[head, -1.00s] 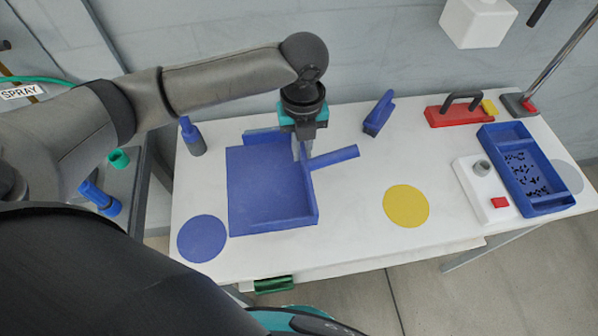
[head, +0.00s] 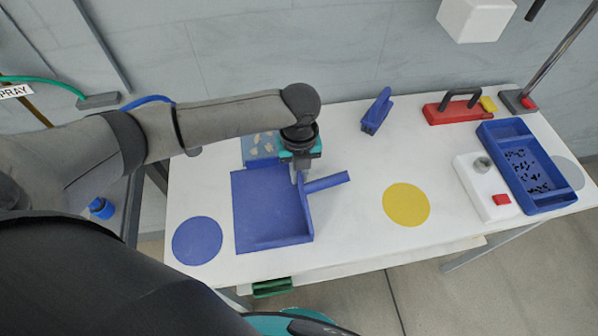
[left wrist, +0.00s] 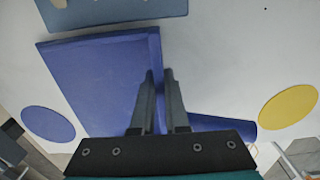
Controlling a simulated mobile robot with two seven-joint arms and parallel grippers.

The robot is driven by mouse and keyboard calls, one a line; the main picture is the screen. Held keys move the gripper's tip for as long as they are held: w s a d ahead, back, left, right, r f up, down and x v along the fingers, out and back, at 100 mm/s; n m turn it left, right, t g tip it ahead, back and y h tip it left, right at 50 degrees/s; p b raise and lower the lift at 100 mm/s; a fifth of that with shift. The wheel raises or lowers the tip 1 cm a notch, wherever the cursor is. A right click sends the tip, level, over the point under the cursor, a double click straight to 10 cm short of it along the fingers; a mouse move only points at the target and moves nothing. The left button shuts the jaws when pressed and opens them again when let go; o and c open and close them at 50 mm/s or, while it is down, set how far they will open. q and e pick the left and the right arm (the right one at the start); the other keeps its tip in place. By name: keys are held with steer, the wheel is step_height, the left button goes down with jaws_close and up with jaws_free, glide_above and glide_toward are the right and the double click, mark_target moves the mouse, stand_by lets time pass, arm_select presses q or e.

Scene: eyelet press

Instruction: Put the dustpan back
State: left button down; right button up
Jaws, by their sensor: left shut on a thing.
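The blue dustpan (head: 268,212) is over the left half of the white table, its open tray facing up and its handle (head: 327,182) pointing right. My left gripper (head: 299,176) points down at the dustpan's right wall, near the handle's root, and is shut on it. In the left wrist view the fingers (left wrist: 160,95) stand on either side of this wall, with the dustpan (left wrist: 95,80) to the left and the handle (left wrist: 225,125) partly hidden behind the gripper body. I cannot tell whether the dustpan touches the table. My right gripper is not in view.
A blue tray with pale pieces (head: 262,147) lies behind the dustpan. A blue disc (head: 197,240) is at front left, a yellow disc (head: 406,204) right of the handle. A blue brush-like tool (head: 377,112) stands behind. A blue bin (head: 540,190) is at right.

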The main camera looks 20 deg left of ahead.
arm_select(q)
steer(key=c, duration=0.9)
jaws_free()
steer(key=shift+f, duration=0.15)
step_height(320, 180, up, 12)
steer(key=shift+r+p, duration=0.2)
steer(key=shift+p, duration=0.75)
